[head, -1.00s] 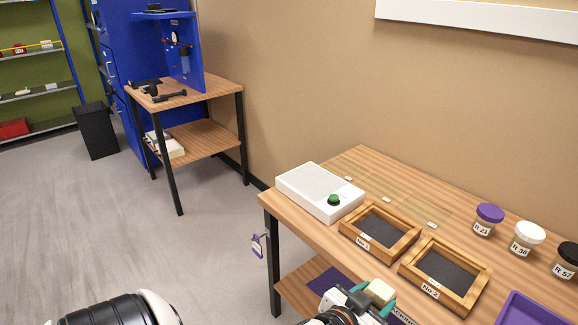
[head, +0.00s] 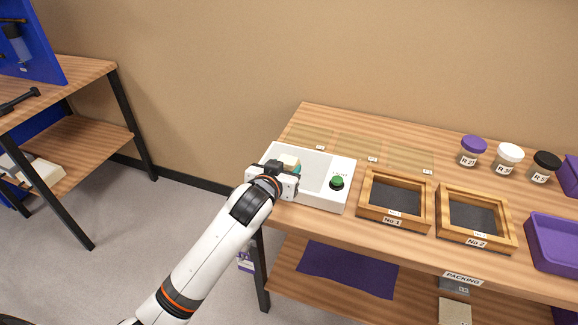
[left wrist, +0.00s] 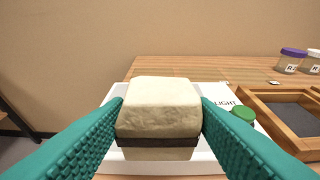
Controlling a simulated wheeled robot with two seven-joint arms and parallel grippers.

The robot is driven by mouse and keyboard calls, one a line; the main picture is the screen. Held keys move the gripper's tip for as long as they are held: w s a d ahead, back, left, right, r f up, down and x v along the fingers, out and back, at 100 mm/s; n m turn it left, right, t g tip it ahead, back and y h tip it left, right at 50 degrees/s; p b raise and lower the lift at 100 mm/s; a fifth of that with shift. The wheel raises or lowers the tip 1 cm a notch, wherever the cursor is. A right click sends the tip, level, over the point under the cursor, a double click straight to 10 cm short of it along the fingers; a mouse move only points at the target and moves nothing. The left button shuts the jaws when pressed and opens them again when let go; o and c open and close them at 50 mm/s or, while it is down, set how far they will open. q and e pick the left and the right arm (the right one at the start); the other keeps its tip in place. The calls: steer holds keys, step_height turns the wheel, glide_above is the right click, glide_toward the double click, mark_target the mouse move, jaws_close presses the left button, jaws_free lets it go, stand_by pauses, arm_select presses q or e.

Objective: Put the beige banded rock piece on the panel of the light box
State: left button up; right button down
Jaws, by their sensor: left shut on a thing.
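The beige rock piece with a dark band (left wrist: 158,112) is between the teal fingers of my left gripper (left wrist: 160,125), which is shut on it. In the head view the rock piece (head: 289,160) shows as a small pale block at the far end of my left gripper (head: 277,172), over the left part of the light box (head: 330,200). The light box is white, with a pale panel (head: 313,173) and a green button (head: 337,183). I cannot tell whether the rock touches the panel. My right gripper is not in view.
Right of the light box stand two wooden trays, No.1 (head: 365,204) and No.2 (head: 445,216), with dark insides. Lidded jars (head: 507,157) stand at the back right. A purple bin (head: 552,240) is at the right edge. The wall is behind the table.

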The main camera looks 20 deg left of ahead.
arm_select(q)
steer(key=w+r, duration=0.5)
steer(key=w, duration=0.4)
steer(key=f, duration=0.9)
steer(key=shift+a+f+b, duration=0.1)
steer(key=shift+a+b, duration=0.2)
steer(key=o, duration=1.2)
steer(key=shift+f, duration=0.2)
steer(key=shift+c, duration=0.2)
steer(key=shift+s+r, duration=0.15)
steer(key=shift+r, duration=0.05)
steer(key=v, duration=1.1)
steer(key=shift+s+a+r, duration=0.15)
steer(key=shift+s+a, duration=0.05)
steer(key=shift+s, duration=0.2)
